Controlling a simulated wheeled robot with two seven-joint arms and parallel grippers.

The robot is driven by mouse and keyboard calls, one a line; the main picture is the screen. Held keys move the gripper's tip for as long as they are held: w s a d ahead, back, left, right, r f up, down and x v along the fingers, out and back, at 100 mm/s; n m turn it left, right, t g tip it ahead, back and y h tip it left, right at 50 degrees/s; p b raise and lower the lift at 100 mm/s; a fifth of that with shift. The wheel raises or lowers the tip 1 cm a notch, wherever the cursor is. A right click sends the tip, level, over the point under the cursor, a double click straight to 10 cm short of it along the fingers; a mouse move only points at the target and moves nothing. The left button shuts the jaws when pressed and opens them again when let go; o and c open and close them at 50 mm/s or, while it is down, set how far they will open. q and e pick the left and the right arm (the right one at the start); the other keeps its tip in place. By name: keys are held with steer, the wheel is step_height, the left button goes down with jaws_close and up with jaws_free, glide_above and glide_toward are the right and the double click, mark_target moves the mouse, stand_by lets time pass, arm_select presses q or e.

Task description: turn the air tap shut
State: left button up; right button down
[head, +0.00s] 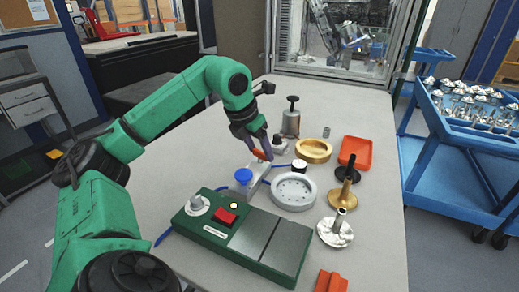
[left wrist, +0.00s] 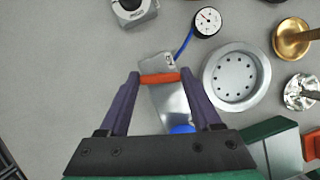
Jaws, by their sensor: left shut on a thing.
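The air tap's orange handle (head: 259,155) sits on a grey metal block (head: 258,178) in the middle of the table. In the left wrist view the handle (left wrist: 160,78) lies crosswise to the long side of the block (left wrist: 172,105). My left gripper (head: 259,148) is over the block, with one purple finger at each end of the handle, shut on it. The left wrist view shows these fingers (left wrist: 160,76) too. A blue cap (head: 243,175) stands at the block's near end. My right gripper is in neither view.
A dial gauge (left wrist: 207,21) is at the end of a blue hose (left wrist: 185,42) from the block. A round grey flange (head: 293,191) lies just right. A green box with a red switch (head: 226,217) is in front. An orange tray (head: 355,153) lies farther right.

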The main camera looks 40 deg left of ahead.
arm_select(q)
steer(key=m, duration=0.1)
steer(key=m+h, duration=0.1)
steer(key=m, duration=0.1)
steer(key=shift+a+r+m+p, duration=0.15)
steer(key=shift+m+p, duration=0.15)
steer(key=shift+p, duration=0.05)
steer(key=m+h+p, duration=0.1)
steer(key=m, duration=0.1)
steer(key=shift+r+m+p, duration=0.15)
steer(key=shift+m+p, duration=0.2)
steer(key=shift+m, duration=0.05)
steer(key=m+g+h+p, duration=0.1)
steer(key=m+p, duration=0.2)
steer(key=m+g+h+p, duration=0.1)
steer(key=m+p, duration=0.2)
steer(key=shift+w+a+r+p, duration=0.1)
steer(key=shift+w+r+p, duration=0.1)
steer(key=shift+p, duration=0.2)
steer(key=shift+f+m+g+p, duration=0.3)
steer(key=shift+m+g+p, duration=0.2)
steer(key=shift+m+p, duration=0.7)
steer(key=o, duration=1.4)
steer(key=shift+a+f, duration=0.1)
